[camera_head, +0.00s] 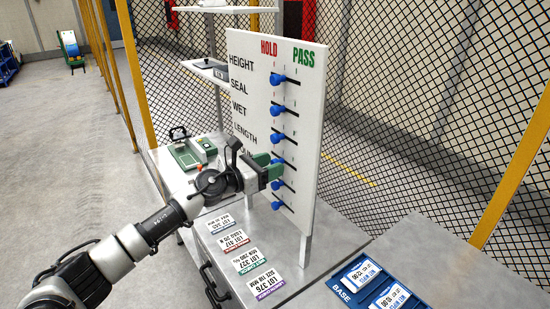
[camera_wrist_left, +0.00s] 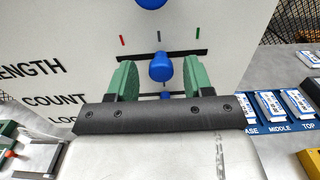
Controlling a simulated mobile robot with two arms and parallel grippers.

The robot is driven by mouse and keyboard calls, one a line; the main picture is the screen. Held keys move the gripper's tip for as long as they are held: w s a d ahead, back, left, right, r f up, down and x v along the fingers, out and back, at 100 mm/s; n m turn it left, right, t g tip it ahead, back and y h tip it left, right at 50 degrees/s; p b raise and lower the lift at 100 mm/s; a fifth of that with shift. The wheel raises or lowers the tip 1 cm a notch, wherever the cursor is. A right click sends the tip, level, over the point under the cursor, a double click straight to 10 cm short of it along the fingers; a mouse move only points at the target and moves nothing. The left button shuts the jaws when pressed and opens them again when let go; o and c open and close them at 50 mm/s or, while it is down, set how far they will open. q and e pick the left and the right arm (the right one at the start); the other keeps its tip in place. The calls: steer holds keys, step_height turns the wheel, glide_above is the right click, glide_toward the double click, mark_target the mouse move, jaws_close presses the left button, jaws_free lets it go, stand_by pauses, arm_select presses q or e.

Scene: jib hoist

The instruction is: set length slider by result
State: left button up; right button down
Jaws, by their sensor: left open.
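A white board (camera_head: 249,95) stands upright on the bench, with HOLD in red and PASS in green at its top. Several blue slider knobs run down it, one per labelled row. My left gripper (camera_head: 274,169) is open at the board, at about the LENGTH row. In the left wrist view, a blue knob (camera_wrist_left: 160,67) sits between the green fingers (camera_wrist_left: 160,80), with gaps on both sides. It stands near the middle of its slot (camera_wrist_left: 190,54), between a red and a green tick. The LENGTH label (camera_wrist_left: 30,72) is to the left. My right gripper is not in view.
Several printed lot cards (camera_head: 270,283) lie on the bench before the board. A green and white device (camera_head: 189,153) sits behind my left arm. A blue BASE tray (camera_head: 358,280) with labelled cards is at the lower right. Mesh fencing (camera_head: 400,110) stands behind.

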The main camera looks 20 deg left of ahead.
arm_select(q)
steer(key=shift+x, duration=0.9)
jaws_close()
